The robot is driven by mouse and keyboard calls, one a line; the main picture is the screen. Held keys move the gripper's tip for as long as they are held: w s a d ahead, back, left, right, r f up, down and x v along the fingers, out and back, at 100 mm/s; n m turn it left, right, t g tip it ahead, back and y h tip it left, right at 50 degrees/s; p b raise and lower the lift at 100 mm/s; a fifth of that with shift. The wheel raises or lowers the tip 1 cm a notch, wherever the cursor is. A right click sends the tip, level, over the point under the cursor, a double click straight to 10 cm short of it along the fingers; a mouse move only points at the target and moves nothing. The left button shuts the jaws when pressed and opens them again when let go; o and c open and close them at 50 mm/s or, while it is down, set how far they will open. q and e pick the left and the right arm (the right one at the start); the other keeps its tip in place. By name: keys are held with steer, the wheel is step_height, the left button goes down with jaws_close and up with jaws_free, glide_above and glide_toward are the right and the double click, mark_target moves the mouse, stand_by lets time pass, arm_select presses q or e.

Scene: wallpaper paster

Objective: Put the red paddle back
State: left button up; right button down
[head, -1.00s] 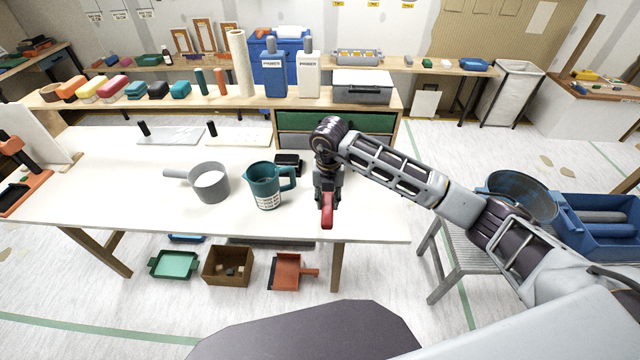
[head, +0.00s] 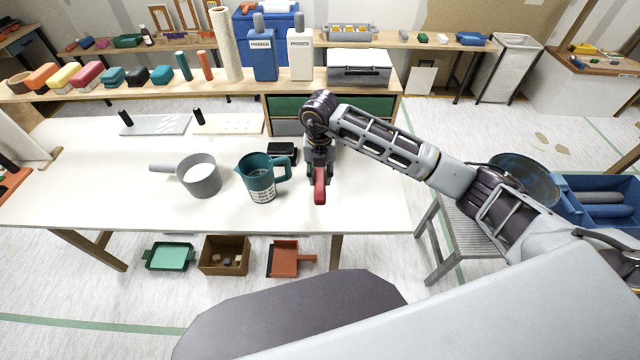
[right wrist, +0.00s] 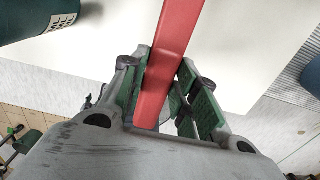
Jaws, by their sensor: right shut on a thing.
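The red paddle (head: 320,187) is in my right gripper (head: 319,172), above the right part of the white table (head: 360,208). In the right wrist view the paddle (right wrist: 168,60) runs between the two green-padded fingers (right wrist: 163,85), which are shut on it. Its far end leaves the top of that view. In the head view its near end points toward the table's front edge. I cannot tell whether it touches the table. My left gripper is not in view.
A teal jug (head: 261,180) stands just left of the paddle, with a grey pot (head: 200,178) further left. A small black box (head: 282,152) lies behind the jug. Boards (head: 158,125) lie at the back. A blue bin (head: 600,205) and grey stand are at right.

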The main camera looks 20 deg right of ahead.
steer(key=shift+f, duration=3.1)
steer(key=shift+f, duration=0.15)
steer(key=shift+f+p, duration=0.35)
steer(key=shift+f, duration=1.35)
steer(key=shift+f, duration=0.15)
steer(key=c, duration=1.1)
jaws_free()
step_height(320, 180, up, 12)
steer(key=shift+s+r, duration=0.1)
steer(key=shift+s, duration=0.05)
steer(key=shift+a, duration=0.1)
